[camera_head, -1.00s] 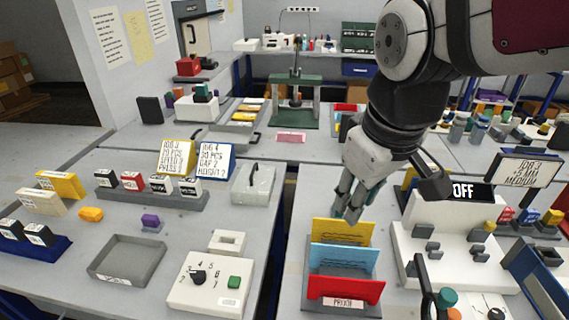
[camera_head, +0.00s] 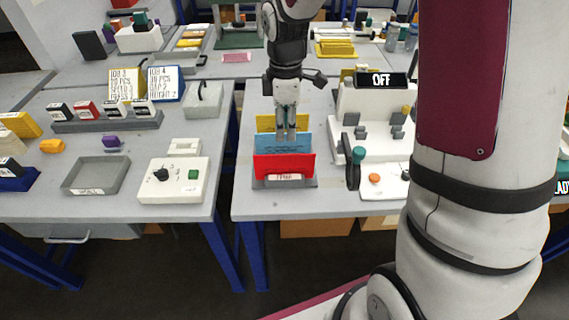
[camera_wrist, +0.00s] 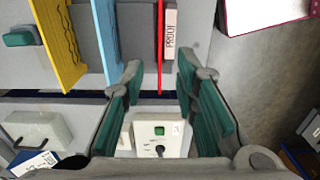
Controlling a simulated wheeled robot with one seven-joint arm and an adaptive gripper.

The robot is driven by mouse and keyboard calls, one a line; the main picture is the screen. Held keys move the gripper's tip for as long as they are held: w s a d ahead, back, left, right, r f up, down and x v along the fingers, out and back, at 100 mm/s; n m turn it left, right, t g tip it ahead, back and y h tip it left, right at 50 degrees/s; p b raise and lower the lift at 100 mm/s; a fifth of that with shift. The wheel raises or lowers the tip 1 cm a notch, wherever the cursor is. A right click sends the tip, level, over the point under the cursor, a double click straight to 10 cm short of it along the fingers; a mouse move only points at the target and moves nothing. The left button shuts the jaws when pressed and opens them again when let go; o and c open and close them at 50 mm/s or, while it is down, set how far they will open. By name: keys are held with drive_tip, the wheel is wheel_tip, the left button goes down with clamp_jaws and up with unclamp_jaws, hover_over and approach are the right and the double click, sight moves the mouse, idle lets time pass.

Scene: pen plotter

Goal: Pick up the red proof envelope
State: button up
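The red proof envelope (camera_head: 284,166) stands upright in the front slot of a grey rack (camera_head: 258,184) labelled PROOF. A blue envelope (camera_head: 266,143) and a yellow one (camera_head: 264,122) stand behind it. My gripper (camera_head: 286,137) points down over the rack; in the head view it overlaps the blue envelope. In the wrist view my gripper (camera_wrist: 159,70) is open and empty, with teal finger pads apart. There the red envelope (camera_wrist: 160,45) shows edge-on, in line with the gap between the fingertips. I cannot tell how far above it the fingertips are.
A white box with a knob and green button (camera_head: 174,181) stands on the table to the left, past a gap. A white machine with an OFF display (camera_head: 381,80) stands close on the right. A grey tray (camera_head: 96,175) is farther left.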

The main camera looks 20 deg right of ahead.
sight(284, 161)
wheel_tip(284, 161, down, 13)
drive_tip(key=shift+a+r, duration=0.1)
drive_tip(key=shift+r, duration=0.1)
clamp_jaws()
idle(0.3)
